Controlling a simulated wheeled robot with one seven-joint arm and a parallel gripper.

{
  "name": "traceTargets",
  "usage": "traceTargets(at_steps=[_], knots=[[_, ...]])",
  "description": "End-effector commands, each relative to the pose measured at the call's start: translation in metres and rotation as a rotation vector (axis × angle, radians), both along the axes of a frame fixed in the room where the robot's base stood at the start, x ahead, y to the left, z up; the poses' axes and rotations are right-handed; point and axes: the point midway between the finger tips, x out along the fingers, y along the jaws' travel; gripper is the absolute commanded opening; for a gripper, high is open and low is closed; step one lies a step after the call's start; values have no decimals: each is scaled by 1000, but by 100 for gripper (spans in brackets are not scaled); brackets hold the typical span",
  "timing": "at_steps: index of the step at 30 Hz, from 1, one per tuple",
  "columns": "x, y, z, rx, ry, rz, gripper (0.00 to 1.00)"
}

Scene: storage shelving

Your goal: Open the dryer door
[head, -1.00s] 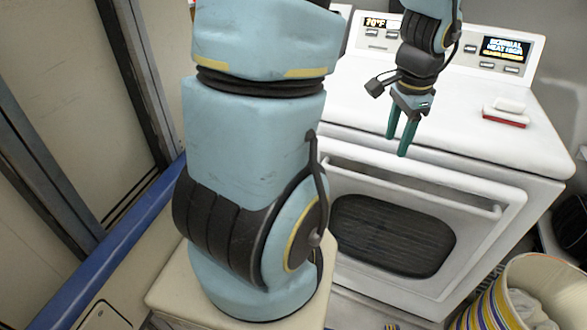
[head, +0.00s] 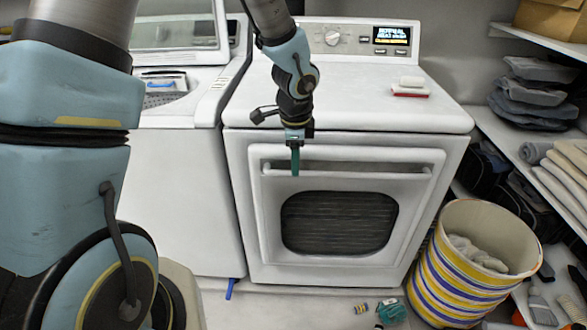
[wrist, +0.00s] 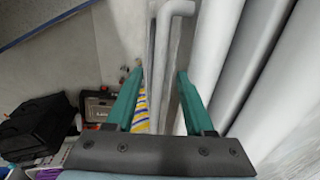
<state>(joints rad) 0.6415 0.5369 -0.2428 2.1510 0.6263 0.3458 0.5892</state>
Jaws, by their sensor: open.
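The white dryer (head: 345,115) stands in the middle of the head view with its door (head: 262,215) shut. The door has a dark oval window (head: 340,222) and a white bar handle (head: 365,173) across its top. My gripper (head: 295,172) points down in front of the door, near the left end of the handle. In the wrist view, my gripper (wrist: 160,72) has its two green fingers open. The handle (wrist: 160,60) shows between the fingertips, with its bent end at the top; whether the fingers touch it I cannot tell.
A white washer (head: 185,190) stands left of the dryer. A striped basket (head: 440,285) stands on the floor at the right, near the door's side. Shelves with folded cloth (head: 535,85) line the right. Small items (head: 390,312) lie on the floor in front.

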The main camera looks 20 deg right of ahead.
Motion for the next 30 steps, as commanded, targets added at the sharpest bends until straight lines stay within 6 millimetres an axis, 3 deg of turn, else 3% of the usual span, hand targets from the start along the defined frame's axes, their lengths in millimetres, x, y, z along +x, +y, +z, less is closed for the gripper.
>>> traceTargets(at_steps=[7,18,30], knots=[[5,-2,-29,1,0,0,53],[6,-3,-33,-1,-1,1,53],[6,-3,-33,-1,-1,1,8]])
